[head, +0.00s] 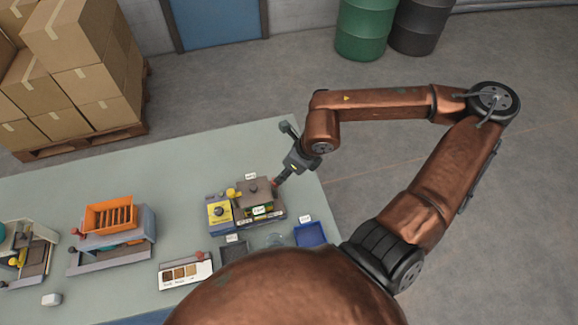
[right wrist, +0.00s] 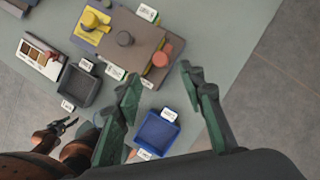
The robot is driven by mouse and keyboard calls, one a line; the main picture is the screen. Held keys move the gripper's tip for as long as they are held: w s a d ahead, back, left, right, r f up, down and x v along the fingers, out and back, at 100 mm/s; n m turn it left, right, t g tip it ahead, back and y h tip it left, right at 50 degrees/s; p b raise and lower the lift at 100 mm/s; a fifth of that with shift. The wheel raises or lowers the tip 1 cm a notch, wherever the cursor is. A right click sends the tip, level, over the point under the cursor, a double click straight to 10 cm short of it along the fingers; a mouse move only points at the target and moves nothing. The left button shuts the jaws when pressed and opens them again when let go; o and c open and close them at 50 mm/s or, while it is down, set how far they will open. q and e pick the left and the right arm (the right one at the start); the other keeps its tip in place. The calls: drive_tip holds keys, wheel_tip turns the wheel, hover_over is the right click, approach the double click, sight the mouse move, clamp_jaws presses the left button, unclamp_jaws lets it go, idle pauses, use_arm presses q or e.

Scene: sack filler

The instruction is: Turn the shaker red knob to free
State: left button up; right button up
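A low grey stand with an orange slotted tray (head: 110,216) sits at the left of the table. A small red knob (head: 75,231) is at its left end. At the right, a brown-grey box unit (head: 268,196) has a dark round knob on top. A red round knob (right wrist: 162,55) shows on its side in the right wrist view. My right gripper (head: 279,181) is close to this side; its fingers (right wrist: 158,82) are apart with nothing between them. My left gripper (right wrist: 66,124) shows small at the lower left of the wrist view; its finger opening is unclear.
A yellow block (head: 219,211) stands left of the box unit. A black tray (head: 235,250) and a blue tray (head: 310,234) lie in front. A white sample card (head: 185,273) with a red knob lies left. The table's (head: 180,165) back area is clear.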

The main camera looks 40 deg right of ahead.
drive_tip(key=shift+v, duration=1.9)
